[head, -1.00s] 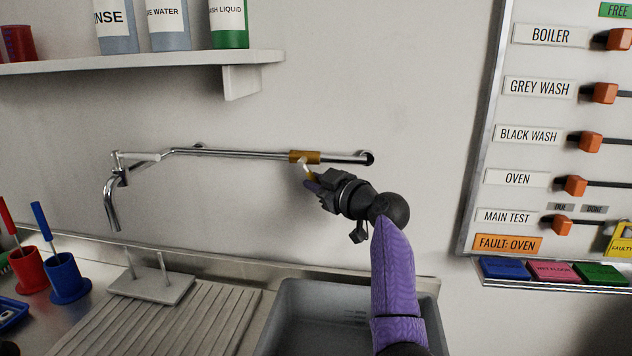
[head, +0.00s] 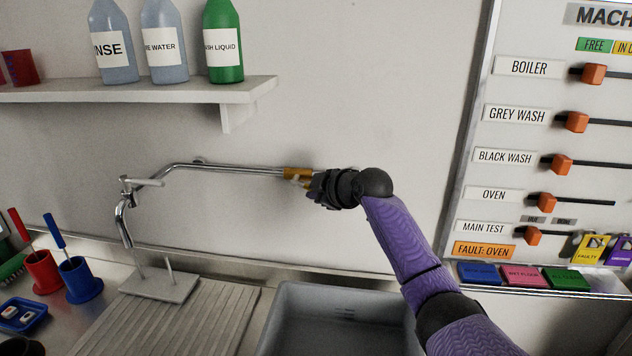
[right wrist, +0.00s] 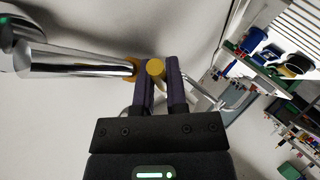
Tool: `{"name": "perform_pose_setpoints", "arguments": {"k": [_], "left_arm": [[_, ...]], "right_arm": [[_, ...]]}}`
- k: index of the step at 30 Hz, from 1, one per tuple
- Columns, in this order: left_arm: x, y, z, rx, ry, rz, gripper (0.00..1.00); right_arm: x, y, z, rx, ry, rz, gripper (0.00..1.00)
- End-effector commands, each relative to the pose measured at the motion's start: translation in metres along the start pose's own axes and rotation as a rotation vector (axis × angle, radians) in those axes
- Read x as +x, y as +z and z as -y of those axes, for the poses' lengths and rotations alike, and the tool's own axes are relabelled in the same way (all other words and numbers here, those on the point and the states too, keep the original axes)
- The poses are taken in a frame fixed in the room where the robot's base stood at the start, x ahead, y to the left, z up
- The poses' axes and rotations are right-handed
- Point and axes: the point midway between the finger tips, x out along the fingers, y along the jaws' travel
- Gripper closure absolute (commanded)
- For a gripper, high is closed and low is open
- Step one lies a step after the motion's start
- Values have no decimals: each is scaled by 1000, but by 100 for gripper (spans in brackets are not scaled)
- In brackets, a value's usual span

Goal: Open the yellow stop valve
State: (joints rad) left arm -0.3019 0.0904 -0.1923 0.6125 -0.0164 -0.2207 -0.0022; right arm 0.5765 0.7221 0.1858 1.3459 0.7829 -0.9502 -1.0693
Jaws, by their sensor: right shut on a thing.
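The yellow stop valve (head: 297,173) sits on the chrome wall pipe (head: 230,168), left of my right gripper (head: 313,186) in the head view. My right gripper is shut on the valve's handle, and its fingers and wrist hide most of the handle and the pipe's right end. In the right wrist view, the round yellow handle end (right wrist: 155,68) shows between the two dark fingers of the right gripper (right wrist: 160,80). The yellow valve body (right wrist: 132,66) is just left of them, beside the thick chrome pipe (right wrist: 75,62). My left gripper is not in view.
The pipe leads left to a tap (head: 124,215) above a ribbed drainer (head: 170,318). A grey sink (head: 285,300) lies below my right arm. A bottle shelf (head: 160,90) is above, and a machine board (head: 470,190) hangs at the right.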

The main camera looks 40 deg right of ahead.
Motion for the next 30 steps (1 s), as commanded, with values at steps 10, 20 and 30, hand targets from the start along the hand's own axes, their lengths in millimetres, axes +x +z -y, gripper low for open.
{"name": "perform_pose_setpoints", "arguments": {"k": [10,20,30], "left_arm": [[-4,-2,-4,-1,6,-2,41],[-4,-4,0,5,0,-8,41],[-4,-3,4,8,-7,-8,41]], "right_arm": [[0,0,0,-13,-8,14,100],[0,0,0,-12,-7,13,50],[-1,-1,-1,-12,-3,11,49]]}}
